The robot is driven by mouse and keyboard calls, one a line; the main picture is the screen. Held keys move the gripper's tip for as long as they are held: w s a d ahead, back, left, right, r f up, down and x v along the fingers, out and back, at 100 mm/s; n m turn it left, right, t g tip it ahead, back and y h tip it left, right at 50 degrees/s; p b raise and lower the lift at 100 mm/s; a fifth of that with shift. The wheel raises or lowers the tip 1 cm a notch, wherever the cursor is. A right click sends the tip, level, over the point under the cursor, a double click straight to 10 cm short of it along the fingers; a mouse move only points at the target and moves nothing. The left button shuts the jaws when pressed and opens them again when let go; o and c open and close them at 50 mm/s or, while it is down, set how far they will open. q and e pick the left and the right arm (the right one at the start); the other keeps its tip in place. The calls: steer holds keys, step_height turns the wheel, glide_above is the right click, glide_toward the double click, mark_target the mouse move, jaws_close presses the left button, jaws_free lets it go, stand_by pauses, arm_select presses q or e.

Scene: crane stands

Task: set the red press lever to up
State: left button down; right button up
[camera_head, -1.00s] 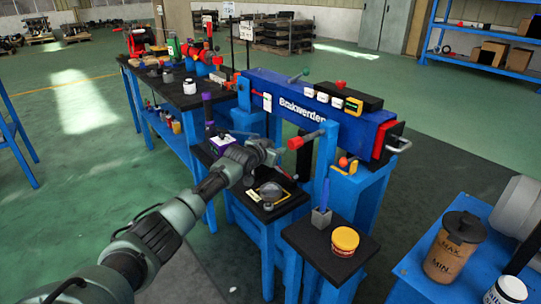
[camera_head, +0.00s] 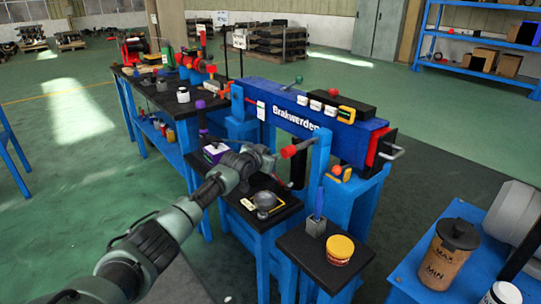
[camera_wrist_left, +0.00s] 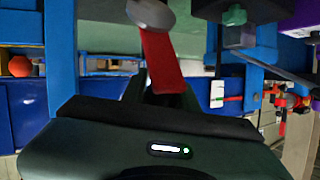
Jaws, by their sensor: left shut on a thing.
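The red press lever (camera_head: 300,147) sticks out to the left from a blue post of the blue press (camera_head: 345,135) in the head view, sloping slightly, its left end lower. In the left wrist view the red lever (camera_wrist_left: 162,62) runs down between my fingers, with a rounded grey end (camera_wrist_left: 150,14) at the top. My left gripper (camera_head: 271,160) is at the lever's left end and shut on it. The fingertips are dark and partly hidden in both views. My right gripper is in neither view.
Below the gripper is a black-topped stand with a round grey dish (camera_head: 264,200). A yellow tub (camera_head: 339,249) and a blue-handled tool (camera_head: 318,205) stand on a nearer black top. A brown jar (camera_head: 450,252) is at the right. Green floor lies open at the left.

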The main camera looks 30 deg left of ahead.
arm_select(q)
steer(key=shift+s+d+f, duration=0.1)
steer(key=shift+d+f, duration=0.3)
steer(key=shift+f, duration=0.25)
steer(key=c, duration=1.1)
jaws_free()
steer(key=shift+c, duration=0.2)
steer(key=shift+o, duration=0.2)
steer(key=shift+d, duration=0.15)
steer(key=shift+r, duration=0.1)
steer(key=shift+w+a+r, duration=0.1)
steer(key=shift+w+a, duration=0.1)
steer(key=shift+a, duration=0.1)
steer(key=shift+r, duration=0.15)
